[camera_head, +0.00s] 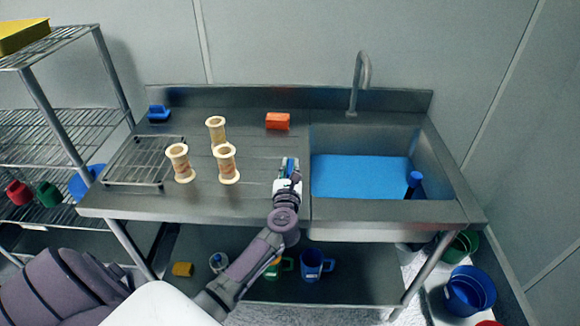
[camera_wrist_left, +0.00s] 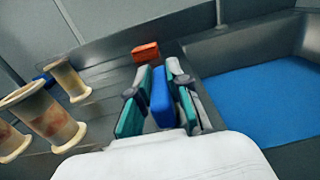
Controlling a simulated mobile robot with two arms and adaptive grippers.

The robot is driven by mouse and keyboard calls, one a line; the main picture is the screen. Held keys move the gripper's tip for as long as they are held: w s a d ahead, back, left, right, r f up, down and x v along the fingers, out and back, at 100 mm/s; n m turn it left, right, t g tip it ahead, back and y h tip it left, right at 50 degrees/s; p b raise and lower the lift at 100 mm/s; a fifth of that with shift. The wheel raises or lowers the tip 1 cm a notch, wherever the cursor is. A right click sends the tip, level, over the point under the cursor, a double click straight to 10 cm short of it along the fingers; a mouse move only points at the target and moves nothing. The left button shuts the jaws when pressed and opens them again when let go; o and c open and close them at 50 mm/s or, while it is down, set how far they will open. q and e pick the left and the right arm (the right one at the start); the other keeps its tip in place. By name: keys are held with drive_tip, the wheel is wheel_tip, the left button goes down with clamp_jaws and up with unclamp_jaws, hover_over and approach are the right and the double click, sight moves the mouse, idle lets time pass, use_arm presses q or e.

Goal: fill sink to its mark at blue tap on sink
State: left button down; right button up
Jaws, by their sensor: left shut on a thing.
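The sink (camera_head: 432,158) is a steel basin at the right of the counter. A flat bright blue surface (camera_head: 360,177) covers its bottom and also shows in the left wrist view (camera_wrist_left: 268,100). A grey curved spout (camera_head: 361,72) stands behind it, with no stream visible. My left gripper (camera_head: 288,167) is at the counter just left of the basin. In the left wrist view, its teal-padded fingers (camera_wrist_left: 160,95) are shut on a blue upright piece (camera_wrist_left: 162,98); I cannot tell whether this is the blue tap. Another blue upright knob (camera_head: 414,181) stands at the basin's front right. I see no fill mark.
Several cream spools (camera_head: 225,165), an orange block (camera_head: 278,121), a blue item (camera_head: 158,113) and a wire rack (camera_head: 140,163) stand on the counter. Mugs, including a blue one (camera_head: 313,264), sit on the lower shelf. A wire shelf unit (camera_head: 45,85) is at left.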

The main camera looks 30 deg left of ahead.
use_arm(q)
drive_tip(key=shift+h, duration=0.3)
drive_tip(key=m+t+h+p, duration=0.1)
drive_tip(key=m+h, duration=0.2)
drive_tip(key=shift+t+h, duration=0.4)
drive_tip(key=shift+f+m+t+h, duration=0.1)
drive_tip(key=shift+m+t+h, duration=0.2)
drive_tip(key=shift+m+h, duration=1.45)
drive_tip(key=shift+h+b, duration=0.3)
drive_tip(key=shift+h, duration=0.45)
drive_tip(key=c, duration=1.1)
unclamp_jaws()
drive_tip(key=s, duration=1.2)
drive_tip(key=shift+a, duration=0.1)
